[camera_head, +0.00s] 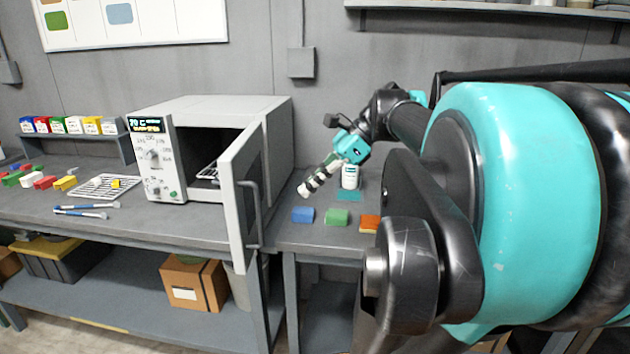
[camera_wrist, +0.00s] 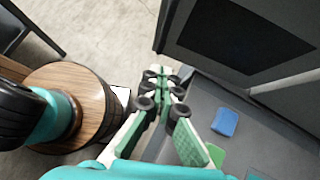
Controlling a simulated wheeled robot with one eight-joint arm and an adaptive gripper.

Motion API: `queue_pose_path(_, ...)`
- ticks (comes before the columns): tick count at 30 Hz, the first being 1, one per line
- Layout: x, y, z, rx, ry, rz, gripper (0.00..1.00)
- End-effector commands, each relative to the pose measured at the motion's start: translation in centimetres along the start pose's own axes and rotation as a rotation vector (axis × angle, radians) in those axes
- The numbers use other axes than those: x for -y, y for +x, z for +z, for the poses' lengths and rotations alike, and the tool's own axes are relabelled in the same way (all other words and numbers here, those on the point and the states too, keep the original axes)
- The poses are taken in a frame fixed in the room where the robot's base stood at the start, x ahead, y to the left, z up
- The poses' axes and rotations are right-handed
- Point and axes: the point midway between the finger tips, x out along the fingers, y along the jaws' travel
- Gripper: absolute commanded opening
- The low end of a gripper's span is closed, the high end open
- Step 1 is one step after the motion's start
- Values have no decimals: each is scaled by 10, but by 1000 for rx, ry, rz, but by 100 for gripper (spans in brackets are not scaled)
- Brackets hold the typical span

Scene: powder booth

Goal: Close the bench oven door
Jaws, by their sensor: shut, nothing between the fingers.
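The bench oven (camera_head: 215,110) stands on the bench with its control panel at the left front.
Blue (camera_head: 303,214), green (camera_head: 337,217) and orange (camera_head: 369,223) blocks lie on the right bench, near a white bottle (camera_head: 350,177). A wire rack (camera_head: 105,187) and blue-handled tools (camera_head: 85,210) lie left of the oven. A round wooden-topped stool (camera_wrist: 75,100) shows in the wrist view.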

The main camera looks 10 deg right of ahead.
Motion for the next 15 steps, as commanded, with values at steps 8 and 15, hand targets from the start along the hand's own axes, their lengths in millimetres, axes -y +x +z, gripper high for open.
queue_pose_path(8,-1,57,0,-1,-4,2,0)
queue_pose_path(15,0,77,19,-2,-3,1,0)
